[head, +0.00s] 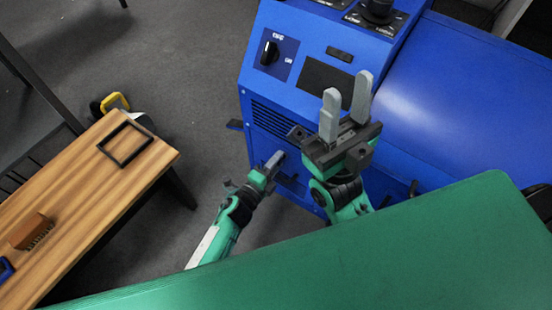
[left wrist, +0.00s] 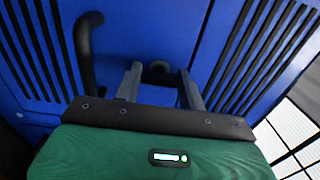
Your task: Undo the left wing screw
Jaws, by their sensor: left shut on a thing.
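The blue dynamometer cabinet (head: 262,100) stands in front of me, with black vent slots on its front. My left gripper (head: 274,161) is low at this front face, pointing at it. In the left wrist view the two fingers of my left gripper (left wrist: 160,82) reach to the blue panel, on either side of a small dark round part (left wrist: 158,67), which I take for the left wing screw. The gripper is shut on it; its wings are hard to make out. My right gripper (head: 347,95) is raised in front of the cabinet, with its fingers apart and nothing between them.
A black bar handle (left wrist: 86,55) stands out from the panel left of the fingers. A wooden table (head: 90,190) at the left bears a black frame (head: 125,144) and a brown brush (head: 31,232). A yellow-and-black object (head: 115,102) lies behind it. Grey floor is clear between table and cabinet.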

